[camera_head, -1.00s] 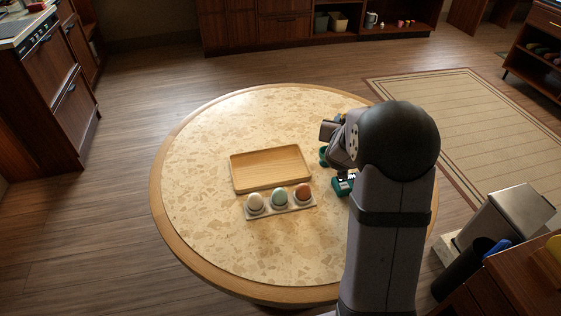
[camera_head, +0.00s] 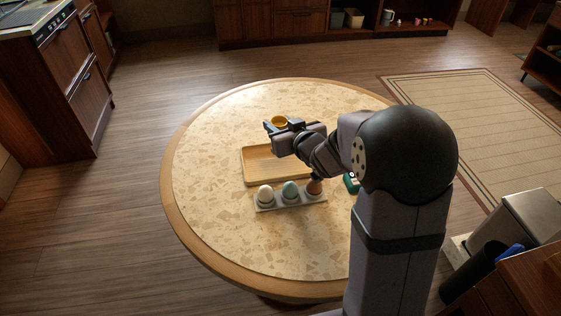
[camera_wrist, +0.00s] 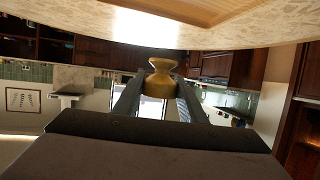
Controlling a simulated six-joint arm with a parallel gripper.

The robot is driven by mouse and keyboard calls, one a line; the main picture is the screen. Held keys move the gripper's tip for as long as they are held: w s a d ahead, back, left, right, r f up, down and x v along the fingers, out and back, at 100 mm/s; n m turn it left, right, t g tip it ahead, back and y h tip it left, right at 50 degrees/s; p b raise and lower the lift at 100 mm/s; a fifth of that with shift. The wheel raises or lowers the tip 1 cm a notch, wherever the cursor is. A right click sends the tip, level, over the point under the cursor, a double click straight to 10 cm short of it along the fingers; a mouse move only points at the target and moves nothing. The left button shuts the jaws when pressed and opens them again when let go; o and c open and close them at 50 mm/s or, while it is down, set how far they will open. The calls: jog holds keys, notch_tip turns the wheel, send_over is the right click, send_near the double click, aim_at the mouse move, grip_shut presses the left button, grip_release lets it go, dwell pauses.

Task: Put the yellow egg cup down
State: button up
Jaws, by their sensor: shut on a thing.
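The yellow egg cup (camera_head: 280,120) is in my gripper (camera_head: 276,127), above the far side of the table near the back edge of the wooden tray. In the wrist view the egg cup (camera_wrist: 159,80) sits between the two fingertips (camera_wrist: 157,88), and my gripper is shut on it. That view looks upside down, with the table at its top. The cup appears clear of the table there, but its exact height is hard to tell. My gripper and wrist hide the tray's back right part.
The wooden tray (camera_head: 252,177) lies empty where visible on the round table (camera_head: 215,225). In front of it a pale rack (camera_head: 278,205) holds a cream egg (camera_head: 265,193), a teal egg (camera_head: 290,189) and a brown egg (camera_head: 314,186). A green object (camera_head: 351,183) is partly hidden by my arm.

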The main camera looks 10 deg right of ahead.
aim_at(277, 162)
jog(key=shift+s+a+f, duration=0.1)
jog(key=shift+a, duration=0.4)
jog(key=shift+d, duration=0.1)
jog(key=shift+f+b, duration=0.75)
jog(key=shift+f, duration=4.2)
jog(key=shift+f, duration=0.15)
jog(key=shift+f, duration=0.15)
jog(key=o, duration=1.1)
jog(key=shift+r, duration=0.2)
